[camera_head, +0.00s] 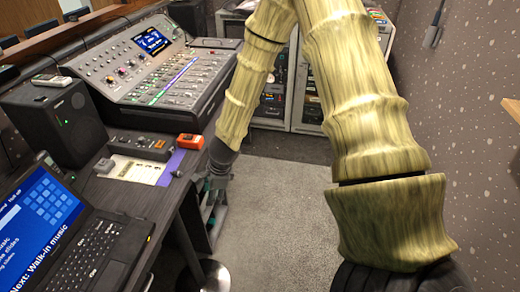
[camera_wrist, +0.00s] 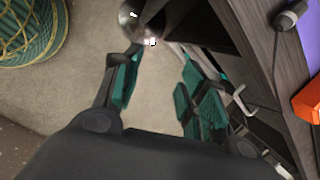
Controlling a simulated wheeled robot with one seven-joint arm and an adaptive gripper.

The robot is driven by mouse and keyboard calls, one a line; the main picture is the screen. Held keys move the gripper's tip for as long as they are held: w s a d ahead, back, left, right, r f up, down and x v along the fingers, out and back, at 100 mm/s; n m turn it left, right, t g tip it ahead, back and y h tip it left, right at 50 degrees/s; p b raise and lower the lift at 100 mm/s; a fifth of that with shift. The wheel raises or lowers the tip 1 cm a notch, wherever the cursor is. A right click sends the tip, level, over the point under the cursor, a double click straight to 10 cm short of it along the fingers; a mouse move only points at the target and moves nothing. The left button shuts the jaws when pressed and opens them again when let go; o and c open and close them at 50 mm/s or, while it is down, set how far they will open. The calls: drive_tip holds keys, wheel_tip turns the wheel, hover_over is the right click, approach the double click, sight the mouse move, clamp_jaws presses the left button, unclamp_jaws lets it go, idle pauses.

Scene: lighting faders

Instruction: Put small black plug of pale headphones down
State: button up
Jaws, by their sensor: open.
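A small dark cylindrical piece, which looks like the black plug, lies on the desk (camera_head: 100,190) near its right edge, by a purple strip. It shows in the head view (camera_head: 177,173) and at the top right of the wrist view (camera_wrist: 289,18), where a thin cable runs from it over the desk edge. I cannot make out the pale headphones. My gripper (camera_wrist: 158,82) is open and empty, with teal pads, over the floor beside the desk. In the head view my gripper (camera_head: 214,200) is low at the desk's side, partly hidden.
An orange box (camera_head: 190,141) sits near the desk edge, beside a grey control box (camera_head: 140,146). A laptop (camera_head: 70,235), a black speaker (camera_head: 62,120) and a fader console (camera_head: 165,70) take up the desk. A teal and yellow basket (camera_wrist: 30,28) stands on the floor.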

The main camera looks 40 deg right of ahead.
drive_tip(key=s+f+n+g+h, duration=0.1)
drive_tip(key=s+f+n, duration=0.55)
drive_tip(key=s, duration=0.25)
drive_tip(key=s+f+n+g+h, duration=0.1)
drive_tip(key=s+f+n+h, duration=0.1)
drive_tip(key=s+f+n, duration=0.45)
drive_tip(key=s+a+f+n, duration=0.1)
drive_tip(key=s+n, duration=0.2)
drive_tip(key=s, duration=0.2)
drive_tip(key=s+a+f+n, duration=0.2)
drive_tip(key=s+n, duration=0.1)
drive_tip(key=s, duration=0.3)
drive_tip(key=s+a+f+n+y, duration=0.1)
drive_tip(key=s+a+f+n, duration=0.1)
drive_tip(key=s, duration=0.3)
drive_tip(key=shift+s+a+n+g, duration=0.15)
drive_tip(key=shift+s+n+g, duration=0.15)
drive_tip(key=shift+n, duration=0.2)
